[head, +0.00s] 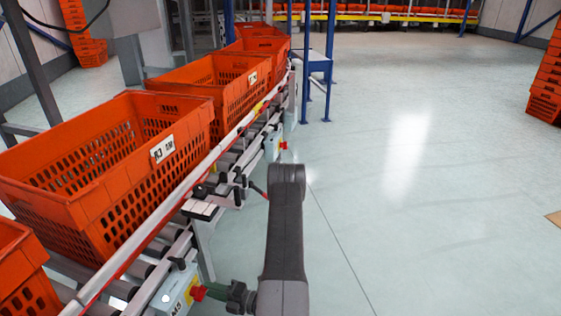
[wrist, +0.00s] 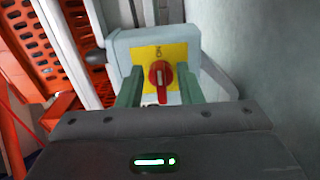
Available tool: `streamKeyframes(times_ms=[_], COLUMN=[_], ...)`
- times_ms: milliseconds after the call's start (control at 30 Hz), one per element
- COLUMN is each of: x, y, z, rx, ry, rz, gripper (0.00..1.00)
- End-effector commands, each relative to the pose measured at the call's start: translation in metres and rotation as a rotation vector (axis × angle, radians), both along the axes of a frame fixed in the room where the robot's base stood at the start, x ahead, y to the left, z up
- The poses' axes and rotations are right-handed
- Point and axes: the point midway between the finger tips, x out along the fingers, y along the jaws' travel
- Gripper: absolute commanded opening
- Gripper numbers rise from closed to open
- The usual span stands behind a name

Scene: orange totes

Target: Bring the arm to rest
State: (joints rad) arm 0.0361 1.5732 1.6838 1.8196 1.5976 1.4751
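My arm (head: 284,235) reaches out beside the conveyor in the head view. My gripper (head: 222,291) is low at the bottom, close to a red knob (head: 198,293) on a grey switch box (head: 172,300). In the wrist view my gripper (wrist: 158,83) has its two green fingers apart. The red rotary knob (wrist: 160,75) shows between them on a yellow plate (wrist: 146,56). Yellow shows on both sides of the knob, so the fingers do not close on it. Whether the fingertips reach around it or stop short is hard to tell.
A roller conveyor with a rail (head: 215,152) runs along the left and carries orange totes (head: 75,165). Another switch box (head: 273,142) sits farther along it. A blue frame (head: 316,65) stands beyond. Stacked totes (head: 548,80) are at far right.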

Motion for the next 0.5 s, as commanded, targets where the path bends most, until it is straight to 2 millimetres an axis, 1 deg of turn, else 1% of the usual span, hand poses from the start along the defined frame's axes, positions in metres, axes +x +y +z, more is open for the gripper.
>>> streamKeyframes(times_ms=[33, 200, 267, 500], x=[0.002, 0.009, 0.009, 0.008], y=[0.008, 0.031, 0.028, 0.028], z=[-0.002, -0.001, 0.002, 0.006], rx=[0.001, 0.000, -0.015, -0.071], ry=[-0.001, -0.007, -0.058, -0.245], rz=[0.004, 0.002, -0.002, -0.002], gripper=[0.33, 0.33, 0.33, 0.33])
